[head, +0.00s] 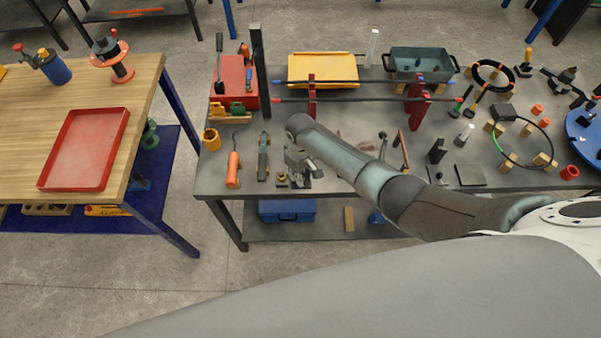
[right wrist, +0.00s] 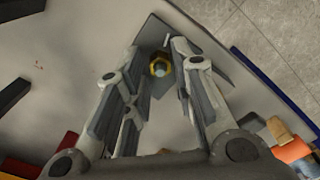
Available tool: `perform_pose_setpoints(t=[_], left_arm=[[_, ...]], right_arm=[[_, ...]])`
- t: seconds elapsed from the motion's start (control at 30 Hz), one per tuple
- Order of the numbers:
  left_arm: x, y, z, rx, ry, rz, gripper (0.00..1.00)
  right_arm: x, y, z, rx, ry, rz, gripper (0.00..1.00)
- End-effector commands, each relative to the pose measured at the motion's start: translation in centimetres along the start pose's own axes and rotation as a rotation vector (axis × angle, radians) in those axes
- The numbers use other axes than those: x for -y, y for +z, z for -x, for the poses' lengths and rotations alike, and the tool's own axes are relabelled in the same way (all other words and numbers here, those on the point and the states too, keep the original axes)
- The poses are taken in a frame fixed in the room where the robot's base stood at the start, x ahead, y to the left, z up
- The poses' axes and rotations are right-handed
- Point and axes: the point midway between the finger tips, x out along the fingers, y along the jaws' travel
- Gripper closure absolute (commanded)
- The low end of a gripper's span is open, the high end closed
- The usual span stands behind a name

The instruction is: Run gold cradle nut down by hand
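The gold nut (right wrist: 160,65) shows in the right wrist view as a brass hexagonal ring with a pale centre, on a dark grey plate (right wrist: 150,32). In the head view a small gold-coloured part (head: 281,178) sits near the table's front edge, just left of my right gripper (head: 298,166). In the right wrist view my right gripper (right wrist: 164,62) has its fingers apart, one on each side of the nut, with gaps showing. I cannot tell the height of the fingertips over the nut. The nut's thread and seat are hidden. My left gripper is not in view.
An orange-handled tool (head: 233,170) and a dark clamp-like tool (head: 263,157) lie left of the gripper. A yellow tray (head: 323,70), red stands (head: 416,105) bearing rods, and a grey bin (head: 421,62) stand behind. A wooden table (head: 60,95) is at left.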

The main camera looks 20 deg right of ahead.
Motion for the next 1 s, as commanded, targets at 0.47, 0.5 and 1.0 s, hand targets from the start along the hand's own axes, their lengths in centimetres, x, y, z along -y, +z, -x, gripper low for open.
perform_pose_setpoints(t=[0.47,0.5,1.0], left_arm=[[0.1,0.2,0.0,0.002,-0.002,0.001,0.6],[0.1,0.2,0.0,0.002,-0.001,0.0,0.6],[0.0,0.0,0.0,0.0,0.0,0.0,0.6]], right_arm=[[0.2,0.0,0.1,0.0,-0.003,0.001,0.62],[0.2,0.0,0.3,-0.001,-0.003,0.001,0.62],[-0.1,0.1,5.9,-0.001,-0.001,-0.001,0.62]])
